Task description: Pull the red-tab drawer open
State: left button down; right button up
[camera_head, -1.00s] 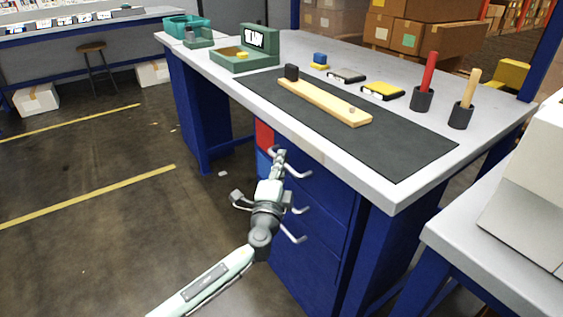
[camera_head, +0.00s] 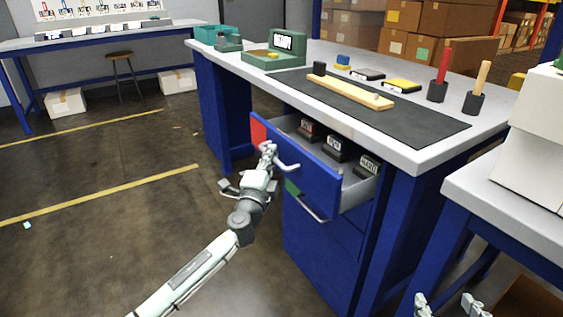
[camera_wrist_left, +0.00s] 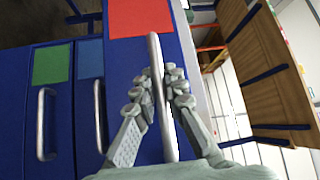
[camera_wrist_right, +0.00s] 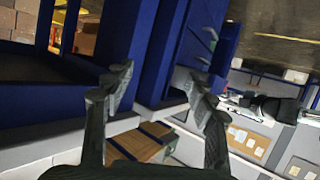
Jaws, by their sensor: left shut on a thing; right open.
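The red-tab drawer (camera_head: 305,165) is the top drawer of the blue cabinet under the workbench, and it stands pulled out. Its red tab (camera_head: 258,131) is at the left of its front; the tab also shows in the left wrist view (camera_wrist_left: 140,17). Several dark labelled blocks (camera_head: 335,148) sit inside the drawer. My left gripper (camera_head: 267,150) is shut on the drawer's silver handle (camera_wrist_left: 157,60), its fingers on both sides of the bar. My right gripper (camera_head: 447,303) is open and empty at the lower right, away from the drawer.
Lower drawers with a green tab (camera_wrist_left: 51,65) and a blue tab (camera_wrist_left: 89,58) appear shut. The workbench (camera_head: 415,158) carries a black mat, a wooden piece and two pen holders. A second table (camera_head: 470,185) stands at the right.

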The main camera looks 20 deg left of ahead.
pick_arm(q)
jog(key=s+a+b, duration=0.1)
jog(key=s+a, duration=0.7)
jog(key=s, duration=0.2)
pick_arm(e)
jog(key=a+r+t+y, duration=0.2)
jog(key=a+r+t, duration=0.1)
jog(key=r, duration=0.3)
jog(key=shift+a+r+t, duration=0.3)
jog(key=shift+a+r, duration=0.1)
jog(key=shift+a, duration=0.2)
jog(key=shift+w, duration=0.1)
pick_arm(q)
jog(key=c, duration=1.6)
grip_release()
jog(key=shift+s, duration=0.15)
jog(key=s, duration=0.4)
jog(key=s+d+f, duration=0.1)
jog(key=s, duration=0.6)
jog(key=shift+s+d+f, duration=0.3)
jog(key=shift+s+d, duration=0.05)
